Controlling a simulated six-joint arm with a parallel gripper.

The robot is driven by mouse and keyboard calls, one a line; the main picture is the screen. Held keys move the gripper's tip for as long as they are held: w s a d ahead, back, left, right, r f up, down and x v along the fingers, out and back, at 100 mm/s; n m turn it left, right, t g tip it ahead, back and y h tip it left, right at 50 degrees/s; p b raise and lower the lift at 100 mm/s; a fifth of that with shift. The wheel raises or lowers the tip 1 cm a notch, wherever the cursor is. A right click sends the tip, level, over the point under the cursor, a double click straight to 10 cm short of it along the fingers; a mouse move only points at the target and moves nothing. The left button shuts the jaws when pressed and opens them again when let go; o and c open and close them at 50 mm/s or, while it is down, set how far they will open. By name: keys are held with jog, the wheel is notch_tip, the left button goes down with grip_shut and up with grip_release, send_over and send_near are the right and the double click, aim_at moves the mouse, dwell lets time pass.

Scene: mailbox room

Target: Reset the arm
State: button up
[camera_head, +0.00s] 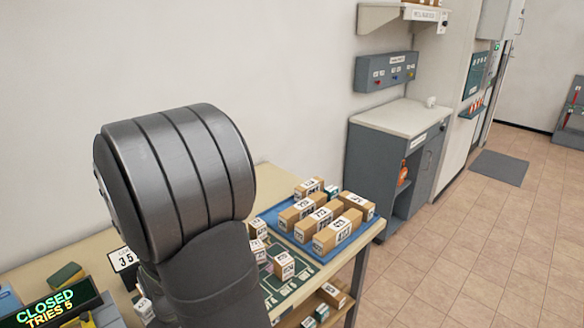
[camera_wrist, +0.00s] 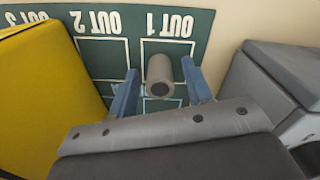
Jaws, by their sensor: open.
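My arm (camera_head: 180,180) is a large dark grey link that fills the left middle of the head view and hides part of the table behind it. My gripper (camera_wrist: 162,82) shows only in the wrist view. Its two blue fingers are apart, over a dark green mat (camera_wrist: 100,50) with printed fields marked OUT 1, OUT 2 and OUT 3. A grey cylinder (camera_wrist: 158,68) with a dark round end shows between the fingers, near the OUT 1 field.
A yellow thing (camera_wrist: 45,100) stands close at left and a grey box (camera_wrist: 265,90) at right in the wrist view. Several numbered parcels (camera_head: 310,215) sit on a blue tray (camera_head: 364,233) on the table.

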jog(key=shift+r, duration=0.55)
notch_tip(320, 180, up, 10)
notch_tip(320, 180, down, 12)
jog(key=shift+r, duration=0.2)
notch_tip(320, 180, up, 16)
jog(key=w+a+n, duration=0.2)
jog(key=w+a, duration=0.1)
jog(key=a, duration=0.6)
jog(key=w+a+n, duration=0.2)
jog(key=w+a, duration=0.2)
jog(key=a, duration=0.6)
jog(key=w+a+n, duration=0.2)
jog(key=w+a, duration=0.2)
jog(key=a, duration=0.5)
jog(key=shift+w+a+f, duration=0.15)
jog(key=shift+a+f, duration=0.05)
jog(key=shift+f, duration=0.25)
jog(key=shift+d, duration=0.1)
